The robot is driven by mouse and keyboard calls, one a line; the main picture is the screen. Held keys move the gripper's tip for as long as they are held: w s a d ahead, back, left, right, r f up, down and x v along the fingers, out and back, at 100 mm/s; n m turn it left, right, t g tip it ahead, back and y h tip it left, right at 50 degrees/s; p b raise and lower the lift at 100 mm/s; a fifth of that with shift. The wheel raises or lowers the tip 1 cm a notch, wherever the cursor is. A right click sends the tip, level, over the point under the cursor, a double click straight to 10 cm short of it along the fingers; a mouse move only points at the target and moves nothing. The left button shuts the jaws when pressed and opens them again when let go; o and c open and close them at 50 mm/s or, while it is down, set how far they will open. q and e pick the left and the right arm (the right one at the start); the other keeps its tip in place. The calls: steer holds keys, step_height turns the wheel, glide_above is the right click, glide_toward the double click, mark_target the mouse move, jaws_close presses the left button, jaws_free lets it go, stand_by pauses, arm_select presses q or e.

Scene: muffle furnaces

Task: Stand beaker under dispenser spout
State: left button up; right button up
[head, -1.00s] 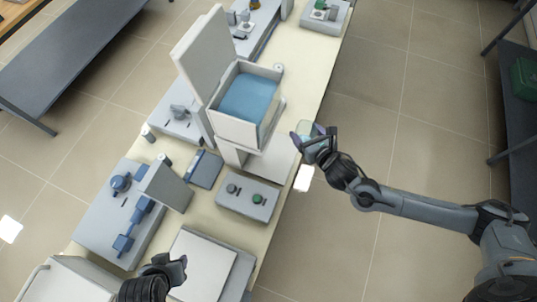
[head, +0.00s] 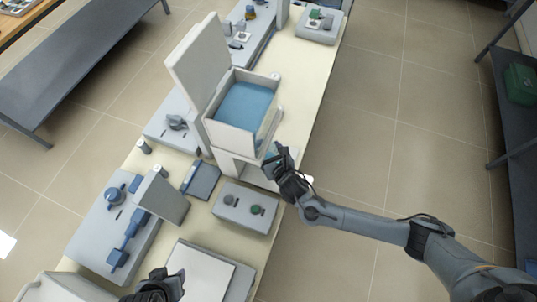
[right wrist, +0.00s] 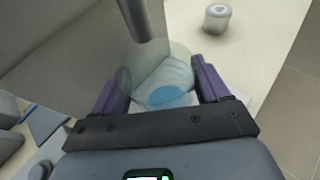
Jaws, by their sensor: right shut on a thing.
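The dispenser (head: 238,108) is a tall white box with a raised lid and blue liquid in its open tank. A grey tube that looks like its spout (right wrist: 143,18) points down in the right wrist view, just above the beaker's far rim. The clear beaker (right wrist: 158,75), with something blue showing through it, sits between the purple fingers of my right gripper (right wrist: 160,92). My right gripper (head: 275,156) is shut on it at the dispenser's lower right side. The head view mostly hides the beaker. My left gripper (head: 172,284) hangs over the near bench; its jaws are unclear.
A blue-grey block (head: 200,180) and a slanted panel (head: 162,197) stand to the left. The bench's right edge is close to my right arm.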

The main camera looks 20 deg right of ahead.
mark_target(268, 154)
arm_select(q)
steer(key=shift+f, duration=0.25)
arm_select(e)
step_height(268, 154, down, 2)
steer(key=shift+f, duration=0.2)
arm_select(q)
steer(key=shift+d, duration=0.1)
arm_select(e)
steer(key=shift+f, duration=0.1)
steer(key=o, duration=1.3)
